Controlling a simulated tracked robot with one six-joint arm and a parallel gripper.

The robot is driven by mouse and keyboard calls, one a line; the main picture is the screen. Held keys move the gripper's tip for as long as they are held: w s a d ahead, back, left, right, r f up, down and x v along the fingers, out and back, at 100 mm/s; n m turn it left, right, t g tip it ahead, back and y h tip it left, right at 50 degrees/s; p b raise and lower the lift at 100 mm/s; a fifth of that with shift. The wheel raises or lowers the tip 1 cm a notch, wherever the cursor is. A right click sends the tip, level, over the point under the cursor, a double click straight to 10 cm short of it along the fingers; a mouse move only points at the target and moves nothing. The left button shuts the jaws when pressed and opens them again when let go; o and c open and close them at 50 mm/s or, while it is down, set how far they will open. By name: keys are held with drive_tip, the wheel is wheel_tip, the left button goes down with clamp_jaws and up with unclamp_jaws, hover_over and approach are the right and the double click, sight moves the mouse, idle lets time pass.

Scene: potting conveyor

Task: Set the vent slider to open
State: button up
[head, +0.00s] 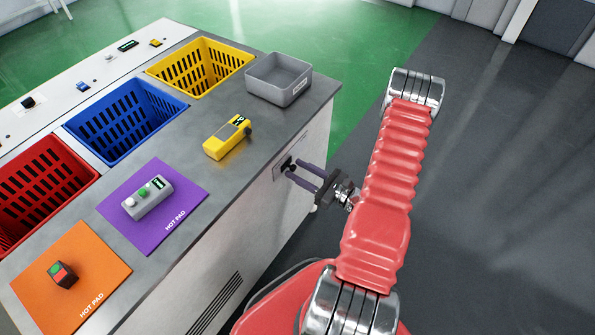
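The vent slider (286,161) is a small dark control on a pale plate (277,173) on the side of the workbench, just under the top edge. My gripper (292,168) reaches it from the right. Its two dark purple fingers are parallel with a clear gap between them. Their tips are at the plate, close around the slider's dark knob. I cannot tell whether they touch it. The fingertips partly cover the slider, so its setting is not readable.
The bench top holds a yellow device (227,137), a grey bin (279,80), a purple hot pad (155,225) with a button box (148,198), and an orange hot pad (75,290). Red, blue and yellow baskets (200,65) stand behind. The floor (490,170) to the right is clear.

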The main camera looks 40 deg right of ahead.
drive_tip(key=shift+w+a, duration=0.1)
drive_tip(key=shift+w, duration=0.1)
drive_tip(key=shift+c, duration=0.5)
clamp_jaws()
